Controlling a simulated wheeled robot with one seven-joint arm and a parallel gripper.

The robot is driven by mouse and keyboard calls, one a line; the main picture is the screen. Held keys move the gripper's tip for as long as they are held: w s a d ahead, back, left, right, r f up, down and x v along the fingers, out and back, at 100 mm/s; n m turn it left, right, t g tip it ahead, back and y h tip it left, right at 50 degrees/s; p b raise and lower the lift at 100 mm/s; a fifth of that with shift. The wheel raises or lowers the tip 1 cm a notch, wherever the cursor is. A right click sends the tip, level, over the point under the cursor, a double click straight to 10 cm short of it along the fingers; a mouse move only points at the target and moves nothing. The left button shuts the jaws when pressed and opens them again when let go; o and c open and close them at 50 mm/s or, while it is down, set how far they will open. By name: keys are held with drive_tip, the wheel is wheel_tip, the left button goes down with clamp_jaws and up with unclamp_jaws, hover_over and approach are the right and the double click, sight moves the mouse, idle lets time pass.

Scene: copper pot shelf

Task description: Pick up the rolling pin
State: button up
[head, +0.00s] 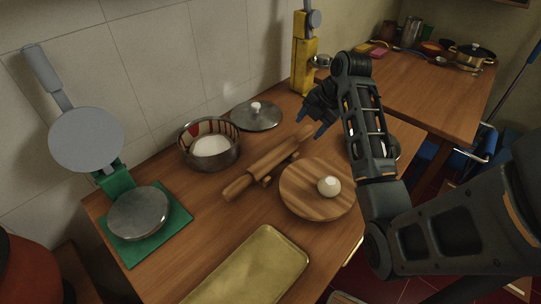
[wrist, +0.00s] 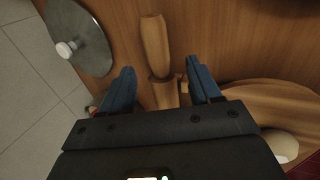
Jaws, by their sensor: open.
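The wooden rolling pin (head: 264,166) lies diagonally on the table between the metal pot and the round wooden board, and seems to rest on a small wooden stand. My gripper (head: 312,133) is open near the pin's far handle in the head view. In the wrist view, the rolling pin (wrist: 156,55) runs between the two blue fingers of my gripper (wrist: 162,88), with its handle pointing away. The fingers are apart from each other and straddle the pin's line in the picture. I cannot tell their height above it. The pin's nearer part is hidden by my gripper body.
A metal pot (head: 208,153) and a lid (head: 256,116) stand left of the pin. A round board (head: 300,205) with a pale ball (head: 329,186) lies right of it. A brass tray (head: 245,277) is in front. A green press (head: 150,238) stands at left, a yellow one (head: 302,70) behind.

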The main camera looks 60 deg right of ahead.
sight(302, 134)
drive_tip(key=shift+p+x, duration=0.4)
drive_tip(key=shift+x, duration=2.3)
drive_tip(key=shift+w+a+r, duration=0.1)
drive_tip(key=shift+w+a, duration=0.05)
drive_tip(key=shift+w, duration=0.05)
drive_tip(key=c, duration=1.1)
